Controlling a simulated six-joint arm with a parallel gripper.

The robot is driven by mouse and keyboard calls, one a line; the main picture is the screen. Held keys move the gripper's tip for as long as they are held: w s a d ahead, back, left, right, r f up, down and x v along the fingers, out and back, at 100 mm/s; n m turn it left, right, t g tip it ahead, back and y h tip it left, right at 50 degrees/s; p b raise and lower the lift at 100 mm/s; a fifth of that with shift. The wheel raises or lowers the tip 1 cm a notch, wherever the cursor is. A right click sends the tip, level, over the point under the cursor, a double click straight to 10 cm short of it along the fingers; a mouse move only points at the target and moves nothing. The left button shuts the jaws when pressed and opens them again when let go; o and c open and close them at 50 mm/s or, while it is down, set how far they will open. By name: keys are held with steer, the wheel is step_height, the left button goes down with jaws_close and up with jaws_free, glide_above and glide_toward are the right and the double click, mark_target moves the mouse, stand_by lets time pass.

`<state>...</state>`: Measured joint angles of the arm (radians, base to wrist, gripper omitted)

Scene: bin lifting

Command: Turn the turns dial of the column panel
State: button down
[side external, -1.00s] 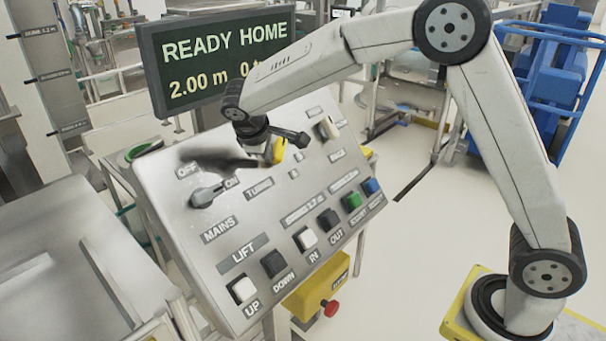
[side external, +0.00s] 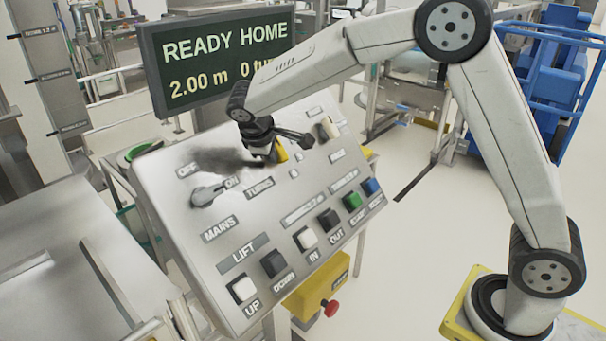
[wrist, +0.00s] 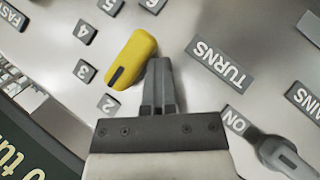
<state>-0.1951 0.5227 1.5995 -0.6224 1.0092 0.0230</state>
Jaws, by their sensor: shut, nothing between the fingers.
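The turns dial (wrist: 133,60) is a yellow elongated knob with a dark pointer line on the column panel (side external: 180,235). In the wrist view its marked end points to the lower left, near the labels 2 and 3. My gripper (wrist: 158,66) is shut and empty, its fingertips close beside the dial's right flank. I cannot tell whether they touch it. In the side view the dial (side external: 281,153) is partly hidden by my gripper (side external: 268,158). The TURNS label (wrist: 222,63) lies right of the fingers in the wrist view.
The mains switch (side external: 207,194) is left of my gripper; a pale knob (side external: 328,128) is to the right. Several push buttons line the panel's lower part. The display (side external: 215,60) behind reads READY HOME, 2.00 m and 0, partly covered by my arm.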

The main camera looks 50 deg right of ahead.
steer(key=shift+w+a+r, duration=0.2)
steer(key=shift+w+r, duration=0.05)
steer(key=shift+r, duration=0.15)
steer(key=a, duration=0.3)
steer(key=shift+s+a+f, duration=0.25)
steer(key=shift+a+f, duration=0.1)
steer(key=s+a+r, duration=0.4)
steer(key=s+a, duration=0.1)
steer(key=a, duration=0.2)
steer(key=shift+s+r, duration=0.2)
steer(key=shift+s, duration=0.05)
steer(key=s+d+f+m+y, duration=0.2)
steer(key=s+d+f, duration=0.4)
steer(key=s, duration=0.3)
steer(key=s+d+f+m+y, duration=0.3)
steer(key=s+d+f, duration=0.3)
steer(key=s, duration=0.2)
steer(key=shift+s+d+f+m+y, duration=0.2)
steer(key=shift+s+m+y, duration=0.1)
steer(key=shift+s+m, duration=0.1)
